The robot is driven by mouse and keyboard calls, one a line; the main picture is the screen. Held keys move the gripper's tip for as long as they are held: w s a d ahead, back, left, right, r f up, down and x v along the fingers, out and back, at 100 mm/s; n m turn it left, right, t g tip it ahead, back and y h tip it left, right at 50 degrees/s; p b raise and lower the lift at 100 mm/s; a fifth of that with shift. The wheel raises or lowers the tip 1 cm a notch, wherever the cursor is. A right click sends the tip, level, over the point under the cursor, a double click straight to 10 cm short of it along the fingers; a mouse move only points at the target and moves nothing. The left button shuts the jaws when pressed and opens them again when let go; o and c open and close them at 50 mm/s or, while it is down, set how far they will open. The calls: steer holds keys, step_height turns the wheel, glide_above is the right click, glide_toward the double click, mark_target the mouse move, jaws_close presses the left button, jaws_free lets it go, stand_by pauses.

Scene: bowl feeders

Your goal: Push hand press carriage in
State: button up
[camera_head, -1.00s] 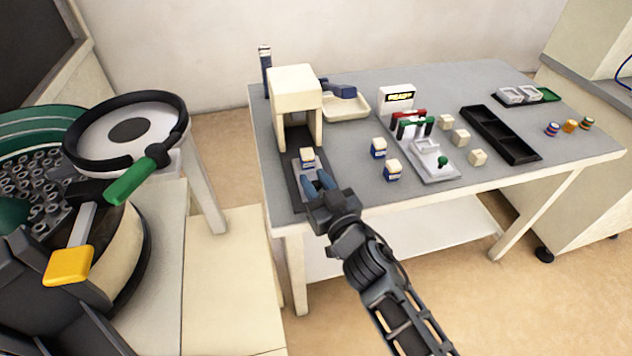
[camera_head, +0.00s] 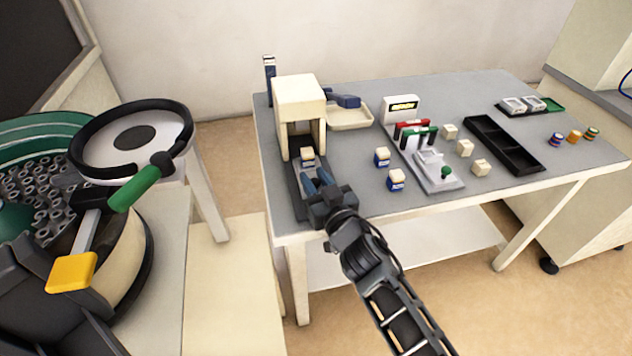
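The hand press (camera_head: 299,97) is a cream frame at the left back of the grey table. Its dark base track (camera_head: 296,196) runs out toward the table's front edge. A small cream-and-blue block (camera_head: 308,157) sits on the press carriage at the mouth of the frame, between its legs. My gripper (camera_head: 316,180) is low over the track, just in front of the block, with its blue fingers pointing toward the press. The fingers and wrist hide most of the carriage. Contact with the carriage and the finger gap are too small to judge.
Two cream-and-blue blocks (camera_head: 382,157) stand right of the track. Beyond them are a fixture with red and green handles (camera_head: 415,133), loose cream blocks (camera_head: 465,148) and a black tray (camera_head: 502,145). A cream tray (camera_head: 350,118) lies behind. A bowl feeder (camera_head: 110,245) stands left.

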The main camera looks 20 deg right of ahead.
steer(key=shift+o, duration=1.4)
steer(key=shift+s, duration=0.1)
steer(key=s, duration=0.7)
steer(key=shift+s+p, duration=0.3)
steer(key=shift+p, duration=0.05)
steer(key=shift+o, duration=0.3)
